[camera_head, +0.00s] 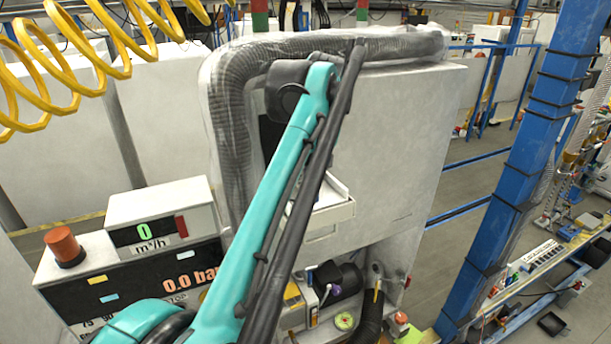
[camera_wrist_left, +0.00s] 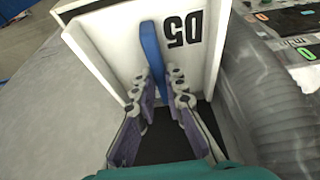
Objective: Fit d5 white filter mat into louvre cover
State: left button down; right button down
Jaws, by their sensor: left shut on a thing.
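In the left wrist view a white panel marked D5 (camera_wrist_left: 205,60), which I take for the filter mat, stands with its lettering upside down. A blue tab (camera_wrist_left: 150,45) runs down its face. My left gripper (camera_wrist_left: 160,88) has its fingers closed on the lower end of the tab. A white frame edge (camera_wrist_left: 95,60) lies along the panel's left side; I cannot tell whether the panel sits inside it. In the head view a white tray-like housing (camera_head: 330,219), possibly the louvre cover, juts from the cabinet, partly behind my arm. My right gripper is not in view.
The grey cabinet (camera_head: 390,150) carries a wrapped corrugated hose (camera_head: 228,130) over its top and left side. A meter box (camera_head: 160,222) and an orange-red knob (camera_head: 64,246) stand at left.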

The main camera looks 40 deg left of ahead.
pick_arm(q)
jog(key=shift+f+b, duration=0.4)
jog(key=shift+f, duration=0.45)
jog(key=c, duration=1.5)
grip_release()
jog(key=shift+r, duration=0.1)
jog(key=v, duration=1.2)
jog(key=shift+s, duration=0.1)
